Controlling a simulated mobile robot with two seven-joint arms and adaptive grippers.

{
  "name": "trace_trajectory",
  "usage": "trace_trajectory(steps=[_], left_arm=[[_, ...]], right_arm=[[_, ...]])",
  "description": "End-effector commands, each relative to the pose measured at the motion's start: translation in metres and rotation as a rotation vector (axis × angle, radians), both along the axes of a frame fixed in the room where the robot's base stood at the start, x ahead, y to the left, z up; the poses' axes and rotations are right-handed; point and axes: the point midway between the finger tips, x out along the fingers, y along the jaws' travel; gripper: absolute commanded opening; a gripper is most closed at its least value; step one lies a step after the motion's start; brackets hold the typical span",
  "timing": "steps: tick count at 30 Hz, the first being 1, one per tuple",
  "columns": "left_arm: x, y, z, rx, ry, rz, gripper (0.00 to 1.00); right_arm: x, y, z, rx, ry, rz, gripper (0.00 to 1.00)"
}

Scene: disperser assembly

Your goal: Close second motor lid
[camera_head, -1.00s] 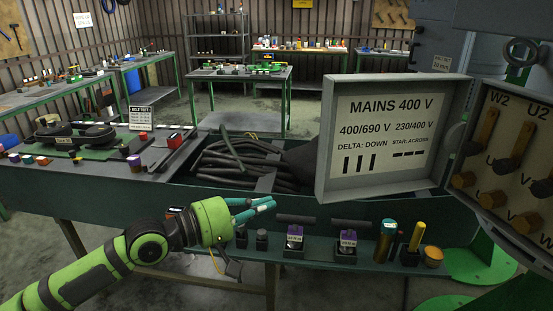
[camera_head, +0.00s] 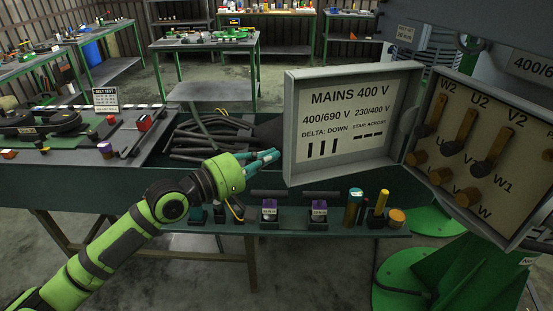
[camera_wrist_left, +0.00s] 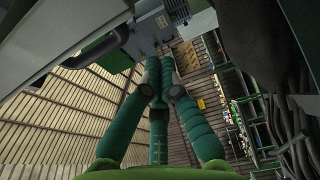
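The motor lid (camera_head: 350,160) is a grey square door with a "MAINS 400 V" label on its inner face. It stands swung open to the left of the terminal box (camera_head: 478,205), whose posts and brass bars are exposed. My left gripper (camera_head: 276,155) is just left of the lid's left edge, its teal fingers pointing at it; I cannot tell whether they touch. In the left wrist view the fingers (camera_wrist_left: 158,75) converge at their tips, with nothing seen between them. My right gripper is not in view.
Below the lid, a bench ledge (camera_head: 340,225) holds purple-topped blocks, a teal cylinder (camera_head: 353,207) and a yellow-handled tool (camera_head: 381,203). A trough of dark hoses (camera_head: 205,140) lies behind my left gripper. Part of another "400/6" label (camera_head: 533,65) shows at far right.

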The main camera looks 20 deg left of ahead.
Motion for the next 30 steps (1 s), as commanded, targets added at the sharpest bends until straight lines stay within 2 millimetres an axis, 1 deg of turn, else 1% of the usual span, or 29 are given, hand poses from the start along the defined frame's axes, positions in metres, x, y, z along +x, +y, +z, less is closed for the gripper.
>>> trace_trajectory(steps=[1,2,6,12,17,30], left_arm=[[0.006,-0.005,0.004,-0.003,-0.002,-0.001,0.0],[0.009,-0.008,0.004,-0.001,-0.002,-0.002,0.0],[-0.005,-0.016,0.003,0.0,0.002,-0.003,0.0],[-0.02,-0.025,0.002,0.001,0.002,-0.002,0.0],[-0.025,-0.029,0.0,0.001,0.0,-0.001,0.0],[-0.026,-0.029,-0.001,0.004,0.0,-0.006,0.0]], right_arm=[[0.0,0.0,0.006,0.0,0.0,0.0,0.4],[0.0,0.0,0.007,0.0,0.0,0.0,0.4],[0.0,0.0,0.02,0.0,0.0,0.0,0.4],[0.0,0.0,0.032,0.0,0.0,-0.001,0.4],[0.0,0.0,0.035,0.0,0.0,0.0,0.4],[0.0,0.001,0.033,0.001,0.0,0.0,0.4]])
